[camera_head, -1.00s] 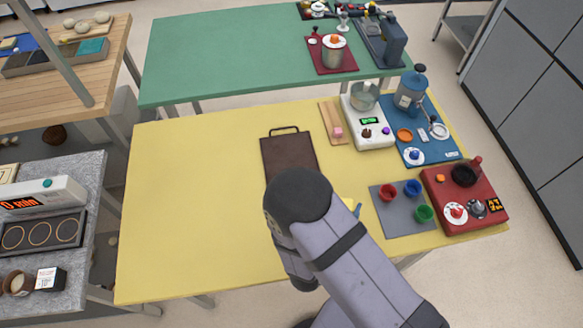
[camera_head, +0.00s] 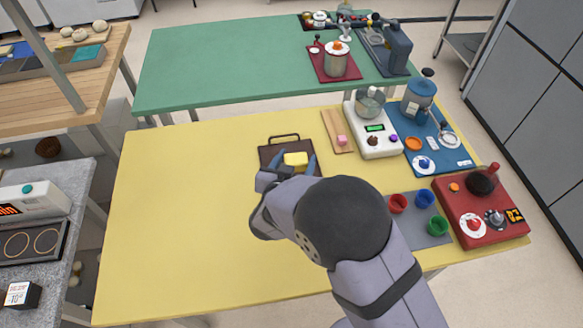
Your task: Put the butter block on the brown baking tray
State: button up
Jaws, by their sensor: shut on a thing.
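The yellow butter block (camera_head: 296,160) is between the two blue fingertips of my gripper (camera_head: 296,164). My gripper is shut on it. The brown baking tray (camera_head: 273,151) lies on the yellow table with its handle pointing to the back. In this view the butter block overlaps the tray's area; I cannot tell whether it touches the tray or is held just above it. My arm and wrist hide the near part of the tray.
To the right of the tray are a wooden board (camera_head: 338,132) with a pink cube, a white scale (camera_head: 372,136), a blue mat (camera_head: 440,150), a grey mat with coloured cups (camera_head: 426,233) and a red panel (camera_head: 480,218). The left of the yellow table (camera_head: 180,210) is clear.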

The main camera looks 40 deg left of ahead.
jog(key=shift+s+a+f+n+y, duration=0.1)
jog(key=shift+f+n+y, duration=0.05)
jog(key=shift+n+y, duration=0.2)
jog(key=shift+f+p, duration=1.05)
jog(key=shift+f, duration=3.95)
jog(key=shift+f, duration=0.2)
jog(key=o, duration=1.1)
jog(key=shift+r, duration=0.15)
jog(key=shift+r, duration=0.1)
